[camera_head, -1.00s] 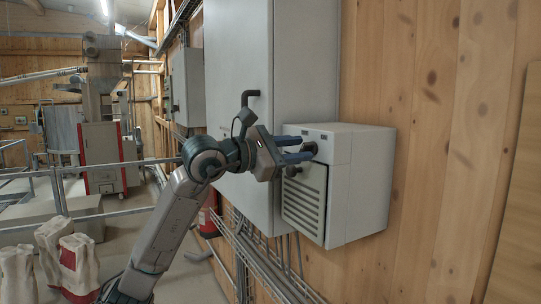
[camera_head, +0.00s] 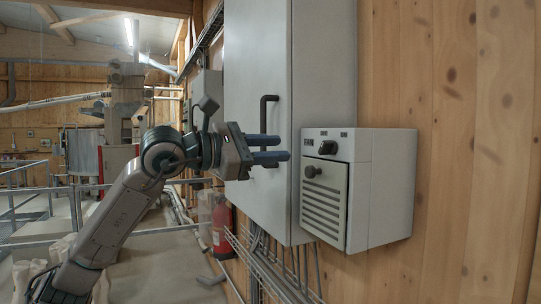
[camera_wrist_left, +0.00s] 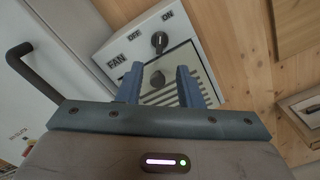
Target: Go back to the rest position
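My left gripper (camera_head: 268,150) is open and empty, with its two blue fingers apart. It is in front of the tall grey cabinet (camera_head: 262,60), left of the fan control box (camera_head: 385,190) and clear of it. The box is light grey, with a dark rotary knob (camera_head: 327,147) on top, a round dark knob (camera_head: 312,171) below it and a slatted front. In the left wrist view the box shows "FAN", "OFF" and "ON" labels and its rotary knob (camera_wrist_left: 159,41) beyond the fingers (camera_wrist_left: 156,86). My right gripper is in neither view.
The cabinet has a dark bar handle (camera_head: 264,115) close to my left gripper. A wire cable tray (camera_head: 262,268) runs below the box. A red fire extinguisher (camera_head: 221,228) hangs on the wall. Metal railings (camera_head: 30,205) and pale sacks (camera_head: 30,280) are at the left.

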